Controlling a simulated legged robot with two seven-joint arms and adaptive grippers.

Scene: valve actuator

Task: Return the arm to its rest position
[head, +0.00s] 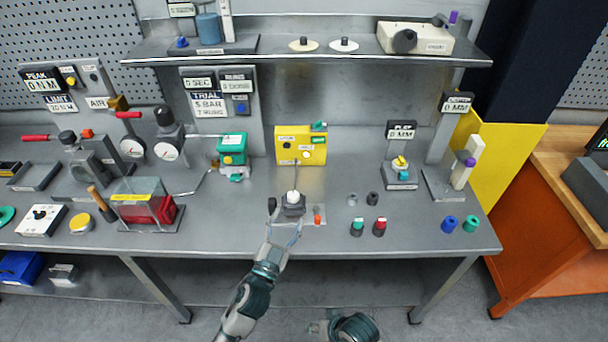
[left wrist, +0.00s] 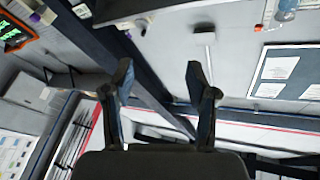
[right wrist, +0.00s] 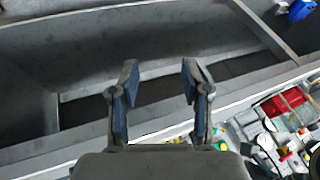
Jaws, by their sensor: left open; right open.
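My left gripper (head: 284,230) is in front of the bench's front middle in the head view, its two fingers spread. In the left wrist view (left wrist: 160,95) it is open and empty, with walls and fixtures of the room beyond its fingers. A dark block with a white cap (head: 293,197) appears just beyond it in the head view; I see no grip on it. My right arm (head: 352,327) shows only in part at the bottom of the head view. The right wrist view shows its gripper (right wrist: 157,95) open and empty, with the bench's lower shelf beyond.
The grey bench (head: 330,245) carries a yellow box (head: 300,146), a green-topped valve (head: 233,150), gauges and several small coloured parts. An upper shelf (head: 290,55) runs along the back. An orange cabinet (head: 545,220) stands at the right. Floor is free in front.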

